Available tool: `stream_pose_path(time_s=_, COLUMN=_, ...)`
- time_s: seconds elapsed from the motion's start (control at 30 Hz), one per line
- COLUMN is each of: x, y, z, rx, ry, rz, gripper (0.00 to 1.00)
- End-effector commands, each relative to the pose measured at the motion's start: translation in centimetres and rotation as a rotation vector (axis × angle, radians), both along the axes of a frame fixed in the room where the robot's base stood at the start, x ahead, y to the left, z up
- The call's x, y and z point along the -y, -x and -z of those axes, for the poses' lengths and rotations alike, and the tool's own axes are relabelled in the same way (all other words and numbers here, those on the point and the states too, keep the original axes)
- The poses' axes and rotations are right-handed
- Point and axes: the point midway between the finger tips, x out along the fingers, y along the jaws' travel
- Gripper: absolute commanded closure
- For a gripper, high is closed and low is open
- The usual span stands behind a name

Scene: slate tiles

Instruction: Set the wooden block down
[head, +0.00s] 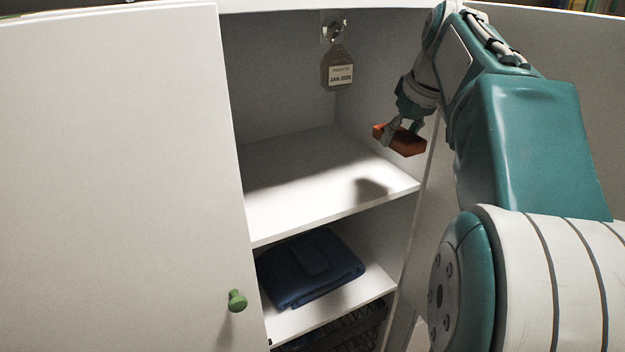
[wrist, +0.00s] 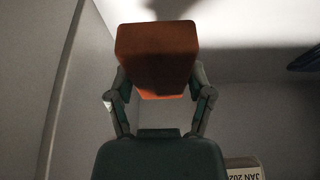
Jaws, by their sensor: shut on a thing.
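The wooden block (head: 404,143) is orange-brown and held in my gripper (head: 392,133), in the air in front of the cabinet's upper opening. In the head view it hangs above the right end of the white middle shelf (head: 310,185), and a dark shadow falls on the shelf below it. In the wrist view the block (wrist: 157,50) sits between the two fingers of my gripper (wrist: 158,92), one on each side. The block appears clear of the shelf.
A tag (head: 338,70) hangs from a hook at the top of the compartment. A folded blue cloth (head: 310,268) lies on the lower shelf, with a dark basket (head: 345,332) below. The left door (head: 110,180) has a green knob (head: 237,301). The middle shelf is bare.

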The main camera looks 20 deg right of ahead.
Motion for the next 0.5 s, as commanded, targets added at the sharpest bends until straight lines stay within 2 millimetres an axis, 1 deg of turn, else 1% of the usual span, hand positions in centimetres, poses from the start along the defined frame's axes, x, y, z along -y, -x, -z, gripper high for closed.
stream_pose_path(time_s=0.03, x=-1.2, y=-0.8, z=0.5, rx=-0.001, ry=-0.001, rz=-0.009, gripper=0.80)
stream_pose_path(time_s=0.2, x=-4.3, y=-3.1, z=2.0, rx=0.000, ry=0.003, rz=-0.009, gripper=0.80)
stream_pose_path(time_s=0.3, x=-5.7, y=-4.5, z=2.9, rx=0.000, ry=0.002, rz=-0.009, gripper=0.80)
stream_pose_path(time_s=0.4, x=-6.6, y=-5.3, z=4.9, rx=-0.002, ry=-0.001, rz=-0.006, gripper=0.80)
stream_pose_path(time_s=0.5, x=-7.3, y=-6.2, z=6.5, rx=-0.001, ry=-0.002, rz=-0.004, gripper=0.80)
